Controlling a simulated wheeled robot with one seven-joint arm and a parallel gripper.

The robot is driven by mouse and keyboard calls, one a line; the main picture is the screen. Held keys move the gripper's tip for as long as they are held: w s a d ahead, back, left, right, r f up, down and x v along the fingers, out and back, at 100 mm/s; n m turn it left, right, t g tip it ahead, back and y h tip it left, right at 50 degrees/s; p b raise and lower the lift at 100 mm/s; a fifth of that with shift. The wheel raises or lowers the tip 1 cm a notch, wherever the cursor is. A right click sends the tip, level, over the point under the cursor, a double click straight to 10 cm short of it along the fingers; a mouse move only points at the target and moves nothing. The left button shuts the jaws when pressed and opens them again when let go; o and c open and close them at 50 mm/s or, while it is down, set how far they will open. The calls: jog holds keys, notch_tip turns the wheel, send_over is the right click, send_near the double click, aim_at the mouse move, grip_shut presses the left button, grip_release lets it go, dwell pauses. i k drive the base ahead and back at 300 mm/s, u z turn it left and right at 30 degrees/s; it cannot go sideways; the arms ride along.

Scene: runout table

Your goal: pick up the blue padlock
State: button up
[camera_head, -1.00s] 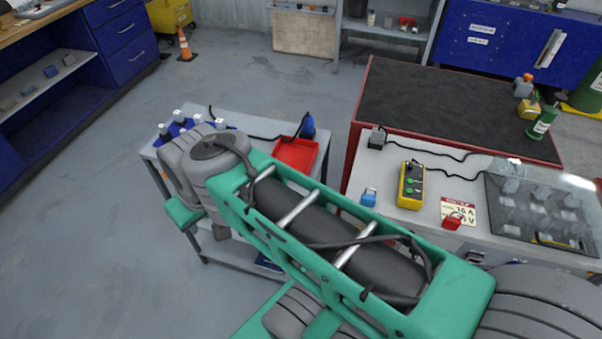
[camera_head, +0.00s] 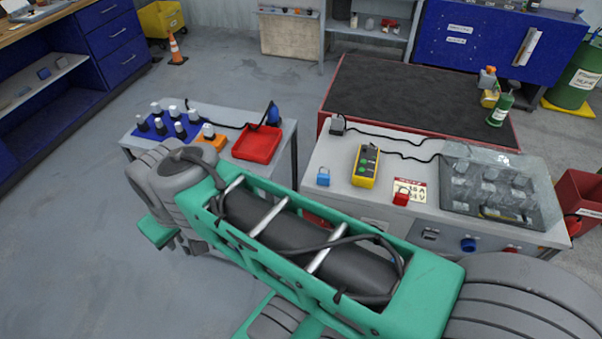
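The blue padlock (camera_head: 323,177) stands on the light grey top of the runout table (camera_head: 310,162), near its left edge. It is left of a yellow control box with green buttons (camera_head: 366,167). A red padlock (camera_head: 401,197) lies further right by a small printed label (camera_head: 411,188). My green and grey arm crosses the front of the view, below and in front of the blue padlock. My gripper cannot be made out; the arm's far end is at the left, away from the padlock.
A side table (camera_head: 287,150) at the left holds a red tray (camera_head: 257,144), an orange block (camera_head: 212,141) and several dark pieces with pale tops on a blue mat. A clear cover (camera_head: 500,190) occupies the table's right. A black mat (camera_head: 420,100) lies behind. Open floor is at left.

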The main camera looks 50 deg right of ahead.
aim_at(322, 179)
jog(key=u, duration=0.05)
jog(key=i, duration=0.9)
jog(key=z, duration=0.4)
